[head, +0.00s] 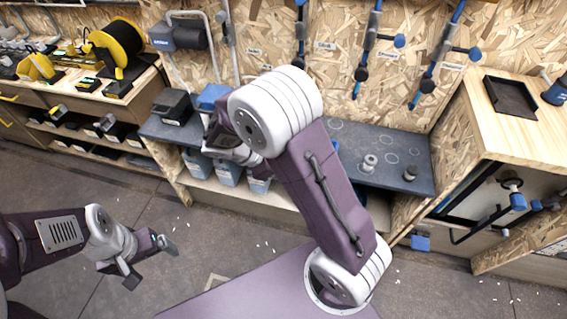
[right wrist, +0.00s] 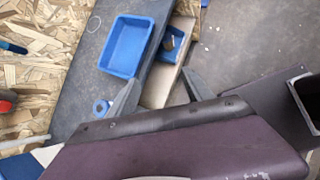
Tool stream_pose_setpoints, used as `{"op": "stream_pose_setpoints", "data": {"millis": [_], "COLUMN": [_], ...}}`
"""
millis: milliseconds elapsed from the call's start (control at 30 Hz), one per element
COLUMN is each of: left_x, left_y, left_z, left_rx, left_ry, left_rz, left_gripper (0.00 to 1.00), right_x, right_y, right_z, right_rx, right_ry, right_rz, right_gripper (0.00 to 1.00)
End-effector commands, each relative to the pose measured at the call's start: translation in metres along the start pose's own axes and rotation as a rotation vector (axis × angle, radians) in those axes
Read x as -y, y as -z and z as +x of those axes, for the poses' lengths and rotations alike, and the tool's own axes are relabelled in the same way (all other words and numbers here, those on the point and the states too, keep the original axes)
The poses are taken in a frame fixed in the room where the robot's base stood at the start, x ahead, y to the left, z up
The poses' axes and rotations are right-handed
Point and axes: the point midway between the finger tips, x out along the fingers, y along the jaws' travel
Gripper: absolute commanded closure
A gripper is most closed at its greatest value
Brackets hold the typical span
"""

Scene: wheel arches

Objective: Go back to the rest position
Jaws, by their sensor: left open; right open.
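My left gripper (head: 150,263) is open and empty, low over the floor at the left of the head view. My right arm rises across the middle of the head view and bends over toward the grey bench. My right gripper is mostly hidden there behind its own arm. In the right wrist view its two fingers stand apart (right wrist: 160,92), with nothing between them but the bench edge and a shelf below.
The grey bench (head: 335,160) carries small metal parts (head: 370,162) and a black box (head: 175,106). Blue bins (head: 228,172) stand below. A wooden cabinet (head: 520,130) stands right, a workbench with a yellow reel (head: 118,42) left. The floor (head: 60,180) at left is clear.

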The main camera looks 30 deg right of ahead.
Motion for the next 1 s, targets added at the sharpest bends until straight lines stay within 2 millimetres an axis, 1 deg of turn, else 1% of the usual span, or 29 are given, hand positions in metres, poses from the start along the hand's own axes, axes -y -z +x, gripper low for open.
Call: {"op": "stream_pose_setpoints", "data": {"millis": [267,333,367,400,433,467,500,567,600,633,733,767,800,833,867,900,967,1000], "left_x": [0.0,0.0,0.0,0.0,0.0,0.0,0.0,0.0,0.0,0.0,0.0,0.0,0.0,0.0,-0.001,-0.001,-0.001,-0.002], "left_y": [0.0,0.0,0.0,0.0,0.0,0.0,0.0,0.0,0.0,0.0,0.0,0.0,0.0,0.0,0.002,0.004,0.007,0.009], "left_z": [0.0,0.0,0.0,0.0,0.0,0.0,0.0,0.0,0.0,0.0,0.0,0.0,0.0,-0.004,-0.029,-0.045,-0.065,-0.078], "left_rx": [0.0,0.0,0.0,0.0,0.0,0.0,0.0,0.0,0.0,0.0,0.0,0.0,0.0,0.0,0.002,0.001,-0.001,-0.001], "left_ry": [0.0,0.0,0.0,0.0,0.0,0.0,0.0,0.0,0.0,0.0,0.0,0.0,0.0,0.0,0.0,0.0,0.0,0.0], "left_rz": [0.0,0.0,0.0,0.0,0.0,0.0,0.0,0.0,0.0,0.0,0.0,0.0,0.0,0.0,0.0,0.0,0.0,0.0], "left_gripper": [0.1,0.1,0.1,0.1,0.1,0.1,0.1,0.1,0.1,0.1,0.1,0.1,0.1,0.1,0.1,0.1,0.1,0.1], "right_x": [-0.001,-0.007,-0.008,0.0,0.011,0.024,0.043,0.071,0.086,0.095,0.116,0.12,0.117,0.105,0.102,0.1,0.097,0.095], "right_y": [-0.003,-0.018,-0.029,-0.044,-0.054,-0.059,-0.059,-0.052,-0.043,-0.036,-0.008,0.002,0.014,0.014,-0.003,-0.013,-0.025,-0.033], "right_z": [0.001,0.0,-0.001,0.0,0.001,0.002,0.002,0.0,-0.003,-0.006,-0.016,-0.018,-0.021,-0.026,-0.046,-0.058,-0.073,-0.084], "right_rx": [0.002,-0.008,-0.014,-0.025,-0.046,-0.081,-0.141,-0.239,-0.302,-0.345,-0.462,-0.486,-0.518,-0.54,-0.536,-0.535,-0.534,-0.534], "right_ry": [0.004,0.005,0.007,0.033,0.065,0.103,0.157,0.244,0.298,0.336,0.463,0.504,0.551,0.554,0.551,0.549,0.549,0.549], "right_rz": [0.007,0.059,0.093,0.142,0.19,0.251,0.353,0.537,0.663,0.758,1.068,1.161,1.305,1.387,1.37,1.362,1.36,1.359], "right_gripper": [0.41,0.41,0.41,0.41,0.41,0.41,0.41,0.41,0.41,0.41,0.41,0.41,0.41,0.41,0.41,0.41,0.41,0.41]}}
